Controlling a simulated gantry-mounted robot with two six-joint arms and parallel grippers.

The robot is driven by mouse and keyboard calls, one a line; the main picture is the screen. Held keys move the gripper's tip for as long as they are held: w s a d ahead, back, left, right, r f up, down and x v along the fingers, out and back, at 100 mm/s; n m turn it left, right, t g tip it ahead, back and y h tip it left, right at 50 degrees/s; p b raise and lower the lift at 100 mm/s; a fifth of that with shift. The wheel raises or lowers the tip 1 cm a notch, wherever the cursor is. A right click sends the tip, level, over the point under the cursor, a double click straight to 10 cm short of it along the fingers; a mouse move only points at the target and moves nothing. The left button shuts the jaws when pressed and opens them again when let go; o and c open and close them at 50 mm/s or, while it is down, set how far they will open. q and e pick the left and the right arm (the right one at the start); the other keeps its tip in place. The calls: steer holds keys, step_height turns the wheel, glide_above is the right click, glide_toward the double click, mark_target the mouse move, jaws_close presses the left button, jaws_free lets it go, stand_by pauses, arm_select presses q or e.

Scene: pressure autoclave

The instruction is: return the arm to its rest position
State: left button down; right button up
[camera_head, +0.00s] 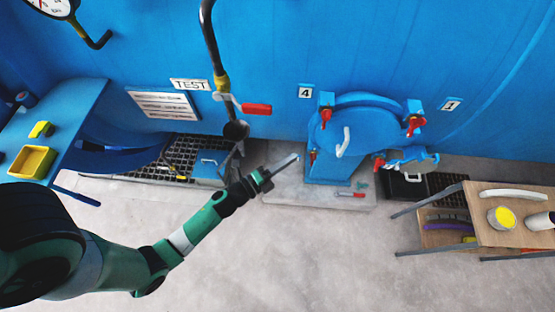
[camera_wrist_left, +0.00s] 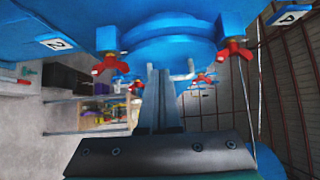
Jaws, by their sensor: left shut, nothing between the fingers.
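My left arm (camera_head: 180,240), green and black, reaches from the lower left toward the middle in the head view. Its gripper (camera_head: 284,163) is shut and empty, over the grey slab (camera_head: 290,190) in front of the autoclave. The fingers also show close together in the left wrist view (camera_wrist_left: 160,95), pointing at the blue round hatch (camera_wrist_left: 160,45). In the head view the hatch (camera_head: 365,128), with red-handled clamps and a pale handle, is right of the gripper, apart from it as far as I can tell. My right gripper is not in view.
A hanging pipe (camera_head: 210,40) with a red-handled valve (camera_head: 256,109) is above the gripper. A blue table (camera_head: 75,100) with a yellow tray (camera_head: 31,162) is at the left. A wooden table (camera_head: 488,233) is at the right. The floor in front (camera_head: 290,265) is clear.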

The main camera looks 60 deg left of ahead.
arm_select(q)
steer(key=s, duration=0.4)
steer(key=shift+s, duration=0.15)
steer(key=shift+d, duration=0.1)
